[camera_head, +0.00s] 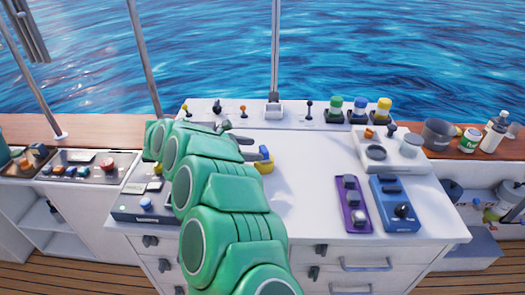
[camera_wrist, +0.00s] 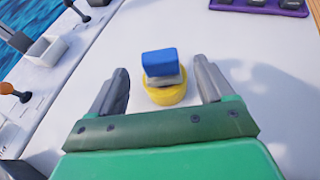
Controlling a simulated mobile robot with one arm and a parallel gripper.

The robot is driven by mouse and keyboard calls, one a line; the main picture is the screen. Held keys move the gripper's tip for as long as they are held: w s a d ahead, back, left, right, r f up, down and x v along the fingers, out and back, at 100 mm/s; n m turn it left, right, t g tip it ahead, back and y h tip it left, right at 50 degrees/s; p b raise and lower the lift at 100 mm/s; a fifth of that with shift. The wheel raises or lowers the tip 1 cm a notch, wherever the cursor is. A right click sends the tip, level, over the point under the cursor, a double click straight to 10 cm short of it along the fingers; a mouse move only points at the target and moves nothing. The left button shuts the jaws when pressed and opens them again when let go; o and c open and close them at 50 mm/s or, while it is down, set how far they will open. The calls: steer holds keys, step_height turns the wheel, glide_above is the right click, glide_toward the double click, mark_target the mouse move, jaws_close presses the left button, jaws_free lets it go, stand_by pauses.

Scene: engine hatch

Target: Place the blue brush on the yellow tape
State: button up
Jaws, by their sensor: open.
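The blue brush (camera_wrist: 160,62), with a blue top and a grey lower part, sits on the yellow tape (camera_wrist: 166,94) in the wrist view. In the head view the blue brush (camera_head: 264,152) also shows over the yellow tape (camera_head: 266,167), just right of my gripper (camera_head: 243,143). My gripper (camera_wrist: 159,67) is open. Its two grey fingers are on either side of the brush and tape, with a gap on each side, and hold nothing. My green arm hides part of the white worktop in the head view.
The white worktop (camera_head: 310,185) is clear right of the tape. A purple panel (camera_head: 353,204) and a blue device (camera_head: 396,204) lie farther right. Small levers and colored knobs (camera_head: 360,107) line the back edge. A grey pot (camera_head: 438,134) stands at the right.

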steer(key=shift+v, duration=2.5)
